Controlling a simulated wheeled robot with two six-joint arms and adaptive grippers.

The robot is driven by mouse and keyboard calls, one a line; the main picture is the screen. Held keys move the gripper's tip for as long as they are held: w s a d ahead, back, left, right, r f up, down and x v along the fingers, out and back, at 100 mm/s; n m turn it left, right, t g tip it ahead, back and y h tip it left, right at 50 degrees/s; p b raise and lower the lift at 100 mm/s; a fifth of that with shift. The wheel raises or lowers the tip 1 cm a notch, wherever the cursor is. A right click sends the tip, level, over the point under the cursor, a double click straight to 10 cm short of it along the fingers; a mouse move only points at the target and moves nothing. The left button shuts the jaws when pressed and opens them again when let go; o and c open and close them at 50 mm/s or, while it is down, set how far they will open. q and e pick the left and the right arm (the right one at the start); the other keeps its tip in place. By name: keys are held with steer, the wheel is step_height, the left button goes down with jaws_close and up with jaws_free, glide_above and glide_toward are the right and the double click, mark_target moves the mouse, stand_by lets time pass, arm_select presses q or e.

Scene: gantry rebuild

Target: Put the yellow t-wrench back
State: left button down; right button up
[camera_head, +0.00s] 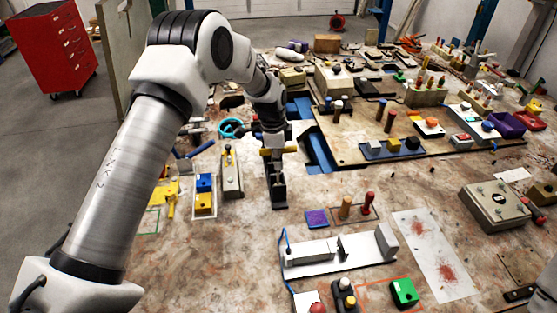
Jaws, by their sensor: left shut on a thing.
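My left gripper (277,156) reaches in from the upper left and points down near the middle of the table. It is shut on the yellow t-wrench (265,152), whose yellow crossbar ends show on either side of the fingers. The wrench's shaft is hidden or too small to make out. A dark upright holder (279,197) stands directly below the gripper; whether the wrench touches it I cannot tell. My right gripper is not in view.
Left of the holder stand a grey block with a yellow-topped lever (231,178), a blue and yellow block (204,192) and yellow parts (170,200). A purple square (317,217) and red-handled tool (367,203) lie to the right. A wooden board (350,150) is behind.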

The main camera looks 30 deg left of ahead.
arm_select(q)
steer(key=shift+f+b, duration=0.6)
steer(key=shift+f, duration=0.45)
stand_by(0.4)
steer(key=c, duration=1.2)
jaws_free()
steer(key=shift+r, duration=0.1)
steer(key=r, duration=0.8)
steer(key=a+r, duration=0.1)
steer(key=r, duration=0.3)
steer(key=shift+s, duration=0.3)
steer(key=shift+f, duration=0.1)
